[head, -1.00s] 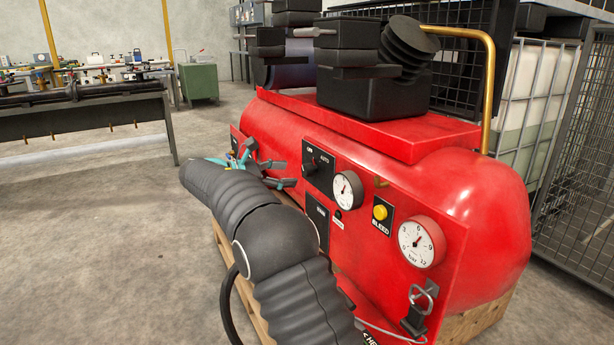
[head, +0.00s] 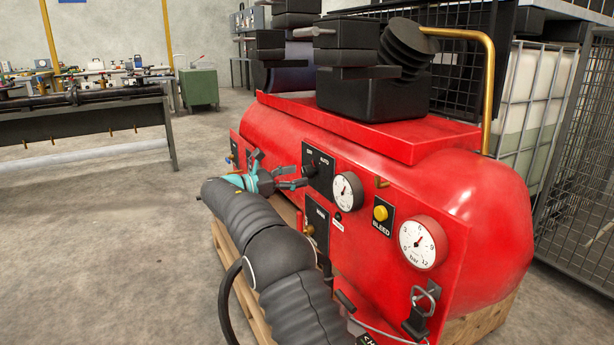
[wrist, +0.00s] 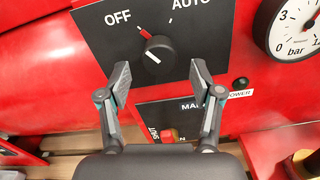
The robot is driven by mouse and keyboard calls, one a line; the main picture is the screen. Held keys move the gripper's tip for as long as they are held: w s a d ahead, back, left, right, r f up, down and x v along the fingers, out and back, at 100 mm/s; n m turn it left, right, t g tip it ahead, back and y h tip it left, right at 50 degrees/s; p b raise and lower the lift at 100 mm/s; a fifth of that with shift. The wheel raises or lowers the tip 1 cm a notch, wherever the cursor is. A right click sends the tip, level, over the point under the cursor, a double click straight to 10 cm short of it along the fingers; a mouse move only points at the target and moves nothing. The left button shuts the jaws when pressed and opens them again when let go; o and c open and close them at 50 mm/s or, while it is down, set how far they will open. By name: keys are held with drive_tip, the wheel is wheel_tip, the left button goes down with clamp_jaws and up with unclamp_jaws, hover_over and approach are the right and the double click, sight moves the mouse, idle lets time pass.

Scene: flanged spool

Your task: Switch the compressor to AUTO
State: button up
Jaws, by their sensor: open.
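The red compressor (head: 400,165) carries a black switch plate marked OFF and AUTO (head: 322,168). In the wrist view the plate (wrist: 100,45) fills the upper middle, with a round black selector knob (wrist: 158,52) on it. The knob's pointer end is turned up-left, towards the OFF side. My gripper (wrist: 160,76) is open and empty, its two fingers to the left and right just below the knob in the picture. I cannot tell whether a finger touches the plate.
A pressure gauge (head: 347,190) is right of the plate; a yellow BLEED button (head: 380,213) and a second gauge (head: 422,242) are further right. A lower black plate marked MAN (wrist: 185,115) sits below the switch. Open floor (head: 100,240) is at left.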

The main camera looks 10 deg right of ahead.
sight(303, 174)
drive_tip(key=shift+x, duration=2.2)
